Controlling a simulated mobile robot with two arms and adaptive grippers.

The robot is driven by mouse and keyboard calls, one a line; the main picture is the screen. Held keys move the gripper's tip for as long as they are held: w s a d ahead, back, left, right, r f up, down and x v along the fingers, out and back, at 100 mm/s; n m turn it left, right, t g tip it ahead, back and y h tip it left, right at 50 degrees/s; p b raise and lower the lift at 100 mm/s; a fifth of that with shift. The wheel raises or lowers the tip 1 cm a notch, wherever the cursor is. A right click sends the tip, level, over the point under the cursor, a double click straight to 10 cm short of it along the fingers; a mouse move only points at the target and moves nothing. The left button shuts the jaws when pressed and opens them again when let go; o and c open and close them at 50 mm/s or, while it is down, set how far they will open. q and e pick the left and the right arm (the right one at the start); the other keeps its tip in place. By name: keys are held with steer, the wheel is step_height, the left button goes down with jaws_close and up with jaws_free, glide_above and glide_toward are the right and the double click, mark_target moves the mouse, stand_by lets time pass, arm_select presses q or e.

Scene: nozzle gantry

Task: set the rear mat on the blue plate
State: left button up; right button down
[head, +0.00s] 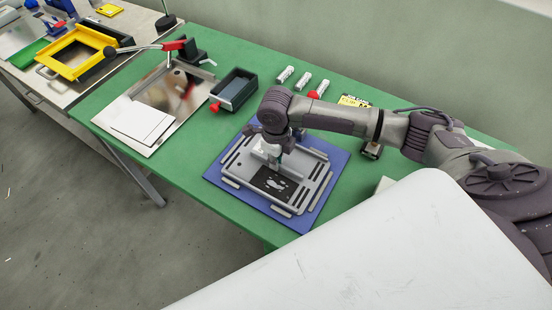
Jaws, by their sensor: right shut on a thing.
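The blue plate (216,171) lies flat on the green table top. A grey slotted frame (318,171) stands on it, with long bars along its sides. A black panel with white shapes (272,186) lies in the near part of this frame. My right gripper (274,161) points down over the middle of the frame, just behind the black panel. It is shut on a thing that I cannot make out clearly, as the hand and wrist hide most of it. I cannot tell which part is the rear mat. My left gripper is out of view.
A black open box (235,90) with a red knob stands behind the plate. A metal plate with white sheets (142,121) and a red-handled clamp (174,45) is at left. Several small white pieces (284,75) lie at the back. A yellow frame (77,51) is on another table.

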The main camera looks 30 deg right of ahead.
steer(key=shift+f, duration=0.1)
steer(key=c, duration=1.2)
jaws_free()
steer(key=shift+c, duration=0.2)
steer(key=shift+r, duration=0.5)
step_height(320, 180, up, 11)
steer(key=b, duration=0.2)
steer(key=shift+r, duration=0.2)
steer(key=shift+f, duration=0.1)
